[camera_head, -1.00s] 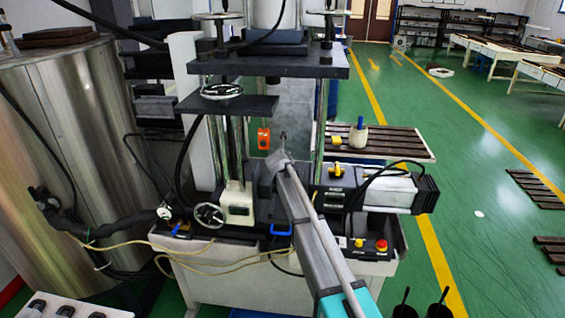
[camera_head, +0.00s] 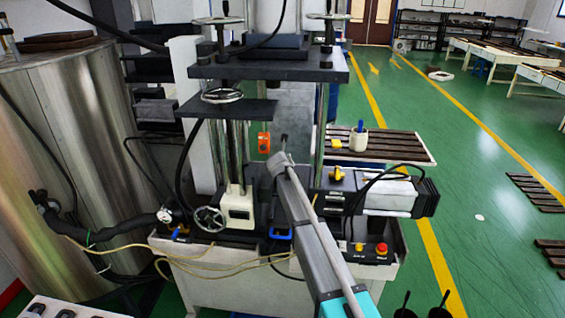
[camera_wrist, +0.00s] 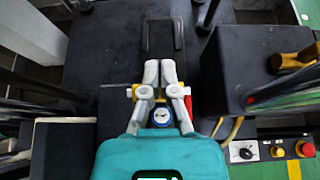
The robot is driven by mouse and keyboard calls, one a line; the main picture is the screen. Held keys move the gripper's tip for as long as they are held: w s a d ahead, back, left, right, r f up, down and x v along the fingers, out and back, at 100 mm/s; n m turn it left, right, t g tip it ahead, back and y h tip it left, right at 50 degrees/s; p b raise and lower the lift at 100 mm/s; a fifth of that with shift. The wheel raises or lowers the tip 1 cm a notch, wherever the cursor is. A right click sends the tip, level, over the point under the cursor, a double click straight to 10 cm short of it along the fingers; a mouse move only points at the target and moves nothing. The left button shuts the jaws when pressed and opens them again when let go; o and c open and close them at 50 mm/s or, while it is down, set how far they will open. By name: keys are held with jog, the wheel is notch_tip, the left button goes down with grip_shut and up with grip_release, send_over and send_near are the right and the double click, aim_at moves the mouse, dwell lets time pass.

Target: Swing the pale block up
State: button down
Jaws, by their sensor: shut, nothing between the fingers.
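A cream, pale block (camera_head: 238,207) stands low on the left of the press, at the foot of the steel columns, with a handwheel beside it. Whether this is the task's block, I cannot tell for sure. In the wrist view, a pale edge (camera_wrist: 65,120) shows at the left, but I cannot tell what it belongs to. My gripper (camera_wrist: 160,70) has its two grey fingers together with nothing between them, over the dark press bed. In the head view, my arm reaches into the press, to the right of the cream block and apart from it.
A black plate (camera_head: 270,68) spans the press above my arm. A motor (camera_head: 385,195) stands to the right, with a red emergency button (camera_head: 381,249) below it. A gauge with a blue rim (camera_wrist: 161,116) lies below my fingers. Steel columns and cables stand close by.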

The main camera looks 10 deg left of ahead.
dwell(0.5)
jog(key=shift+s, duration=0.1)
jog(key=s+r+p, duration=0.6)
jog(key=r+p, duration=0.3)
jog(key=shift+d+r+p, duration=0.25)
jog(key=shift+r+p, duration=0.15)
dwell(0.5)
dwell(0.4)
